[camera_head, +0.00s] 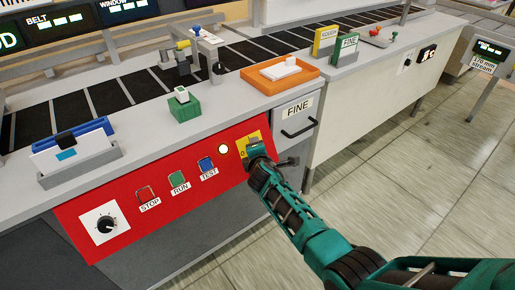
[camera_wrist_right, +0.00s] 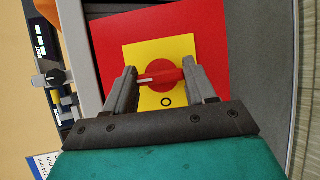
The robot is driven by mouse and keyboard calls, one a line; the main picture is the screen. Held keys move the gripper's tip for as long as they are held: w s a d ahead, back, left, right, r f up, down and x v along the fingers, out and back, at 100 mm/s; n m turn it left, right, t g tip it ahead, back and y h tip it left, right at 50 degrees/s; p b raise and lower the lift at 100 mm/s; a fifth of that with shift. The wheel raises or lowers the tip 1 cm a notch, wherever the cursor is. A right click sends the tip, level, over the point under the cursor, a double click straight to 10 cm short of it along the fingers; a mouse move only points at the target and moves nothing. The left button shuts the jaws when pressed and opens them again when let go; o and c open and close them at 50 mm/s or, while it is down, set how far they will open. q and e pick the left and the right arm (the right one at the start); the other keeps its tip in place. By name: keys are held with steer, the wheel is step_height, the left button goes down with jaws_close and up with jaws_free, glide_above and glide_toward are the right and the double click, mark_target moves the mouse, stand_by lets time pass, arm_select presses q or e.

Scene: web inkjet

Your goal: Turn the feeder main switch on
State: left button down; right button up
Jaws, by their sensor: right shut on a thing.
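The feeder main switch is a red rotary knob (camera_wrist_right: 160,72) on a yellow plate (camera_wrist_right: 183,48). In the right wrist view its handle lies crosswise, with a white mark toward the left finger. An "O" is printed on the plate below the knob. In the head view the yellow plate (camera_head: 240,145) shows at the right end of the red panel, and my arm hides most of the knob. My right gripper (camera_head: 257,150) is at the switch; in the wrist view its fingers (camera_wrist_right: 160,78) are closed on the two ends of the handle. My left gripper is not in view.
The red panel (camera_head: 150,222) also carries a black dial (camera_head: 105,224), STOP (camera_head: 146,192), RUN (camera_head: 178,180) and TEST (camera_head: 206,164) buttons and a pale lamp (camera_head: 223,149). A drawer handle (camera_head: 299,128) sticks out just right of the switch. The floor in front is clear.

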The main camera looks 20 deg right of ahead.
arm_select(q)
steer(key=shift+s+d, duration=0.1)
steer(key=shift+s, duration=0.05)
arm_select(e)
steer(key=shift+d, duration=0.1)
steer(key=o, duration=1)
steer(key=shift+o, duration=0.2)
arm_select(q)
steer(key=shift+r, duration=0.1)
